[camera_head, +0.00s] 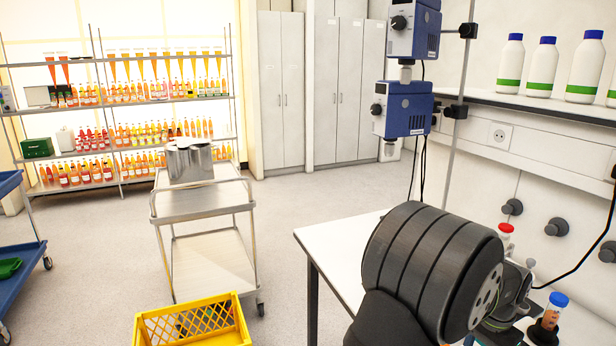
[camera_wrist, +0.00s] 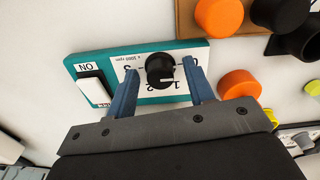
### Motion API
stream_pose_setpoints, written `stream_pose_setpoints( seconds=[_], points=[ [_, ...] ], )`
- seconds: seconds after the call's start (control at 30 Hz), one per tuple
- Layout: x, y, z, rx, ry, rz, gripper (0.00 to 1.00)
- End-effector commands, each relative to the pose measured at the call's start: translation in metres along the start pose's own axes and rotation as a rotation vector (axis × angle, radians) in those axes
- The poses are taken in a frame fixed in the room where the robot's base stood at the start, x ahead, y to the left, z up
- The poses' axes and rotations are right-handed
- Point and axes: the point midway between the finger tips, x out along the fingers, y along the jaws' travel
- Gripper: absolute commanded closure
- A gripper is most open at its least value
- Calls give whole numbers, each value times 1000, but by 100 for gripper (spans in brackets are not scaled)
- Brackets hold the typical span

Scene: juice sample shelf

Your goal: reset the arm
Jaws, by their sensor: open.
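My gripper (camera_wrist: 160,72) is open in the wrist view, its two blue fingers apart, one on each side of a black knob (camera_wrist: 160,70). Nothing is clearly gripped, and I cannot tell whether either finger touches the knob. The knob is on a teal-framed control panel (camera_wrist: 200,52) with a white number scale. A white rocker switch (camera_wrist: 95,90) marked ON is at its left. In the head view my dark arm covers part of the white bench (camera_head: 340,250), and the gripper is not clearly visible there.
In the wrist view, orange caps (camera_wrist: 239,86) and a black round part (camera_wrist: 280,12) are close on the right. In the head view, a blue-capped tube (camera_head: 552,312) and a red-capped vial (camera_head: 505,238) stand by my arm. Blue stirrer units (camera_head: 403,112) hang above the bench.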

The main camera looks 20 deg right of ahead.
Motion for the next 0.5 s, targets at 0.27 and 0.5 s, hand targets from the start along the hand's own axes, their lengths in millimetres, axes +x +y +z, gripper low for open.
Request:
stream_pose_setpoints(
  seconds=[0.27, 0.5],
  points=[
    [0, 0, 0, 224, 0, 0, 52],
    [0, 0, 0, 420, 0, 0, 52]
  ],
)
